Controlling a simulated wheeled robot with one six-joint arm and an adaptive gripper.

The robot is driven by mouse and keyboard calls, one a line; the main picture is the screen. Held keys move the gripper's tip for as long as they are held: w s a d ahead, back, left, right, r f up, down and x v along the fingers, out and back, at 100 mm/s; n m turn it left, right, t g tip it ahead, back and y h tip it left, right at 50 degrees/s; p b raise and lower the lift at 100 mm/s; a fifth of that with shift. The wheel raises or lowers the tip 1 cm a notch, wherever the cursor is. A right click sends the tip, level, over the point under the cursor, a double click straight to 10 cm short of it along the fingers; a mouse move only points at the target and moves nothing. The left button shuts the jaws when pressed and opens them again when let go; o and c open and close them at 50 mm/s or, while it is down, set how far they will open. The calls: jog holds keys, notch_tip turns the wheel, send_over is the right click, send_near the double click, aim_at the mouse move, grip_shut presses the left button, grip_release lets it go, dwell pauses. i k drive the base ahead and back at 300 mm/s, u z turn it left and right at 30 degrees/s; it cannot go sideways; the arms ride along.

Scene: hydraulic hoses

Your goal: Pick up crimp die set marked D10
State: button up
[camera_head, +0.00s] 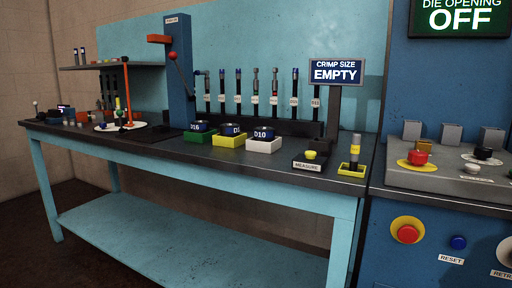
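The crimp die set marked D10 (264,133) is a dark blue-black ring sitting on a white block (263,146) on the bench, in the middle of the picture. To its left, another dark die set (231,129) sits on a yellow block, its label partly hidden. Farther left, the die set marked D16 (199,126) sits on a green block. My gripper is not in view.
The bench (170,155) has a dark top and light blue legs. A display reading EMPTY (336,71), a MEASURE button (310,155) and a yellow-based gauge (353,153) stand to the right. Several labelled hoses hang behind. A blue machine (440,130) stands far right.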

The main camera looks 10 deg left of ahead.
aim_at(267, 133)
jog(key=u, duration=0.7)
